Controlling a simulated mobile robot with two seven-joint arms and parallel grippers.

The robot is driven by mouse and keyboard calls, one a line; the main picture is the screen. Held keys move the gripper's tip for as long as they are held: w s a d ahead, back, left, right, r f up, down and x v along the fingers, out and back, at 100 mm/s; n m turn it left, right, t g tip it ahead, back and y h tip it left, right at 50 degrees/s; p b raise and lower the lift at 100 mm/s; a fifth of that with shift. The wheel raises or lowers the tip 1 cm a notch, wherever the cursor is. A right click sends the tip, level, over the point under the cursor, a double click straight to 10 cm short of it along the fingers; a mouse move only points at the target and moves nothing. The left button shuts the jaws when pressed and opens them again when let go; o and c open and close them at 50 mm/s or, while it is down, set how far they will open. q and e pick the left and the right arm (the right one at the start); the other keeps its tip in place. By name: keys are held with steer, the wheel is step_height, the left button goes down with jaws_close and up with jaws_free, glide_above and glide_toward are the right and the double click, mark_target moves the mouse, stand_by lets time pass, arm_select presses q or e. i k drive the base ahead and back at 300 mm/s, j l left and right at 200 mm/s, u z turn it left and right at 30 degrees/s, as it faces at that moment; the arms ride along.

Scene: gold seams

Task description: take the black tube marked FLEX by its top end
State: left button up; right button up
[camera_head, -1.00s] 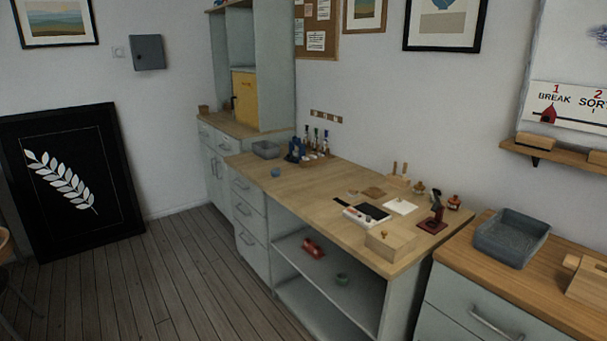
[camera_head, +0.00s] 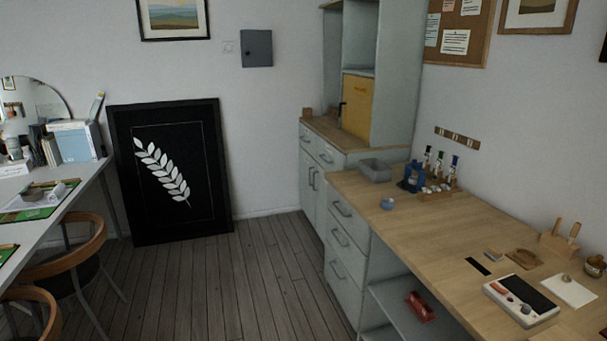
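No tube with a readable FLEX mark shows in the head view. Several small upright tubes or bottles (camera_head: 439,165) with red, blue and green tops stand at a wooden rack (camera_head: 437,194) on the far part of the wooden workbench (camera_head: 450,226). They are too small for me to read any label or to tell whether one is the black tube. Neither of my grippers is in view.
Beside the rack are a blue device (camera_head: 412,178), a grey bin (camera_head: 375,171) and a small blue cup (camera_head: 387,204). A white device (camera_head: 521,303) lies on the near bench. A desk (camera_head: 90,172) and chairs (camera_head: 70,262) stand left. The wooden floor (camera_head: 230,290) between is clear.

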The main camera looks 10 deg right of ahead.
mark_target(427, 156)
steer(key=i+u, duration=0.2)
steer(key=i, duration=1.05)
steer(key=i+z, duration=0.45)
steer(key=i+j+z, duration=0.2)
steer(key=z, duration=0.25)
steer(key=i+j+z, duration=0.6)
steer(key=z, duration=0.3)
steer(key=i+j+z, duration=0.25)
steer(key=j+z, duration=0.25)
steer(key=j, duration=0.2)
steer(key=i+j, duration=0.05)
